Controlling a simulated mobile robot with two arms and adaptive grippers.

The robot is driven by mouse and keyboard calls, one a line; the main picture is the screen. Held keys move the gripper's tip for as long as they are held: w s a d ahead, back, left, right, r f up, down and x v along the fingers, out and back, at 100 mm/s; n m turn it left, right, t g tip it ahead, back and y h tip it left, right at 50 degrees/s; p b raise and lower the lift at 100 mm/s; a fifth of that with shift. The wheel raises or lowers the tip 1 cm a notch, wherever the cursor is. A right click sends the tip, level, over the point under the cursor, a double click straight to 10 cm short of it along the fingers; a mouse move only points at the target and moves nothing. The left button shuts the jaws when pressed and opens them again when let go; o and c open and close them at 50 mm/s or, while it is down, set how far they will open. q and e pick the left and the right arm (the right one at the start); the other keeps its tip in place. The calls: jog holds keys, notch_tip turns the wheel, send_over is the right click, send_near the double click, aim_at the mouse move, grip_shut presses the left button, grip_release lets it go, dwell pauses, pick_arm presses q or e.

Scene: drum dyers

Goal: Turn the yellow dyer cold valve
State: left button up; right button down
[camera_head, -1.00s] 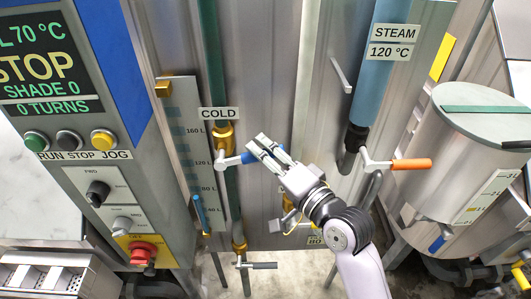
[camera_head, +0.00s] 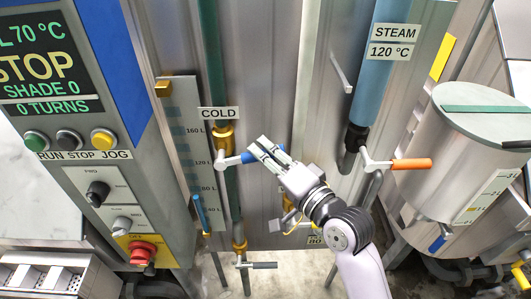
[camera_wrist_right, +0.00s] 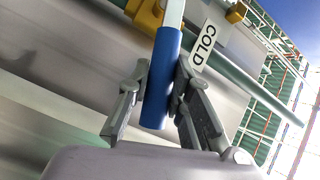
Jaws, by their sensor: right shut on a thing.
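The cold valve is a brass body (camera_head: 224,137) on a green pipe under a COLD label (camera_head: 219,113). Its metal lever with a blue grip (camera_head: 248,157) points to the right in the head view. My right gripper (camera_head: 262,150) reaches in from the lower right and is shut on the blue grip. In the right wrist view the blue grip (camera_wrist_right: 162,80) stands between the two fingers of the right gripper (camera_wrist_right: 159,93), with the brass body (camera_wrist_right: 147,12) behind it. My left gripper is not in view.
A control panel (camera_head: 70,160) with a STOP display stands at the left. A blue STEAM pipe (camera_head: 383,70) and its orange-handled valve (camera_head: 411,164) are to the right. A steel drum (camera_head: 455,165) stands further right. Another valve handle (camera_head: 262,265) sits low on the green pipe.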

notch_tip(320, 180, down, 3)
jog(key=m+t+b, duration=0.1)
jog(key=m+b, duration=0.2)
jog(key=b, duration=0.1)
jog(key=shift+d+t+y, duration=0.15)
jog(key=shift+t+y, duration=0.25)
jog(key=shift+f, duration=0.1)
jog(key=c, duration=1.5)
grip_release()
jog(key=shift+o, duration=0.3)
jog(key=v, duration=1.2)
